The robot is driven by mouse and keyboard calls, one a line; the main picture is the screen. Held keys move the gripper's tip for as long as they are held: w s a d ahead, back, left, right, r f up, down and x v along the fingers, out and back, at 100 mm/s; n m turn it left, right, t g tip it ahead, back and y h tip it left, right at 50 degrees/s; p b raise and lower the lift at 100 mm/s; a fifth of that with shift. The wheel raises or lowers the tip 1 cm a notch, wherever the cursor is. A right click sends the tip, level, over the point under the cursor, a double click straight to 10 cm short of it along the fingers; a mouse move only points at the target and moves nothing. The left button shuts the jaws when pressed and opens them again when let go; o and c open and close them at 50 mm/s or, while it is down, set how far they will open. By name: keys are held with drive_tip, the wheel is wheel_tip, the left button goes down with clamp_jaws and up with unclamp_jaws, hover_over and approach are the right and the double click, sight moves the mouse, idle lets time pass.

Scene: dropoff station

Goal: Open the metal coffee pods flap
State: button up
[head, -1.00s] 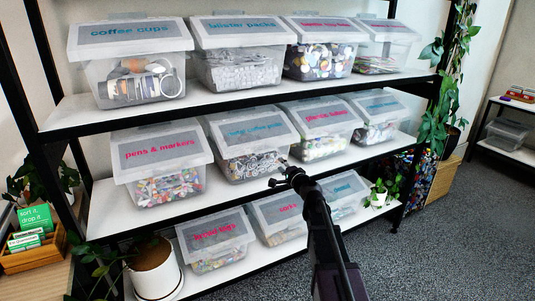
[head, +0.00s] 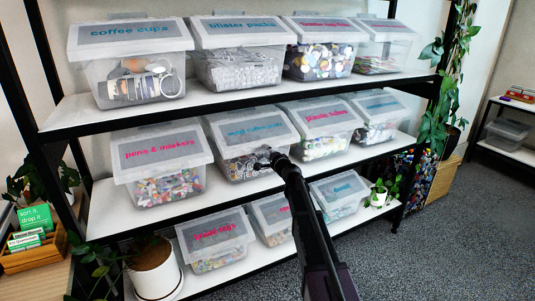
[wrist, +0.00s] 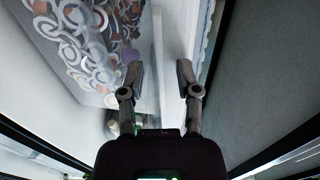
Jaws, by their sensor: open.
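The metal coffee pods bin (head: 243,166) is a clear tub, second from the left on the middle shelf. Its slanted flap (head: 252,129) is down and carries small blue lettering, hard to read. Round pods show through its wall, also at the upper left of the wrist view (wrist: 85,35). My gripper (head: 266,153) is at the bin's front right, below the flap's front edge in the head view. In the wrist view my gripper (wrist: 160,72) has its two fingers apart with nothing held between them. Contact with the bin or flap cannot be told.
The pens & markers bin (head: 163,187) stands left and the plastic bottles bin (head: 323,143) right on the same shelf. The upper shelf (head: 75,115) is above. Lower bins include the bread tags bin (head: 215,262). A white plant pot (head: 153,277) stands at lower left.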

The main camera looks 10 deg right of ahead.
clamp_jaws()
idle(0.4)
